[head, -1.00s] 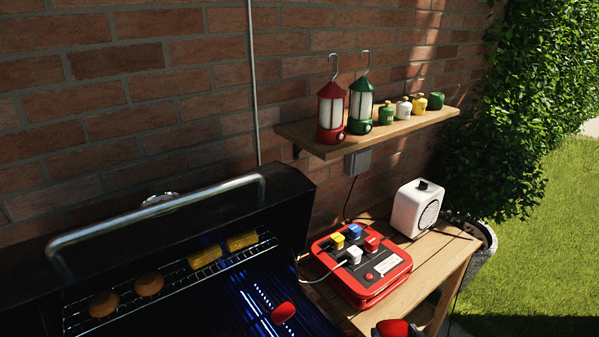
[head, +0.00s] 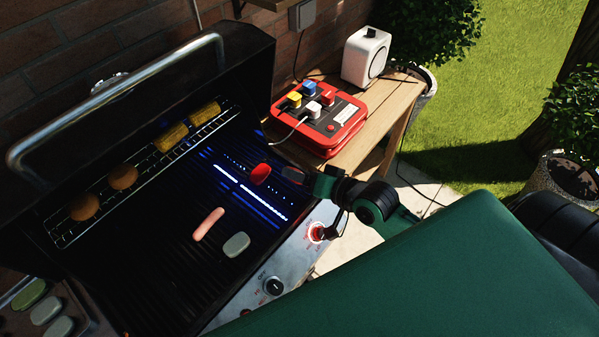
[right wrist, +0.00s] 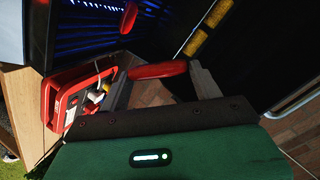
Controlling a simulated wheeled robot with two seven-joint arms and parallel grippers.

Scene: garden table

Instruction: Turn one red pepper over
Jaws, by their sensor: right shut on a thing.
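One red pepper (head: 260,173) lies on the right part of the dark grill (head: 165,235), beside the blue-lit strips. It also shows at the top of the right wrist view (right wrist: 128,17). My right gripper (head: 296,175) is at the grill's right edge, just right of that pepper. It is shut on a second red pepper (right wrist: 158,70), which lies crosswise between the two fingertips in the right wrist view. In the head view this held pepper is small and shaded. I cannot tell its exact height above the grill. My left gripper is out of view.
A sausage (head: 208,224) and a pale green slice (head: 236,244) lie on the grill. Buns and corn sit on the raised rack (head: 140,176). A red box (head: 345,132) and a white speaker (head: 366,55) stand on the wooden side table. A tray of green slices is at lower left.

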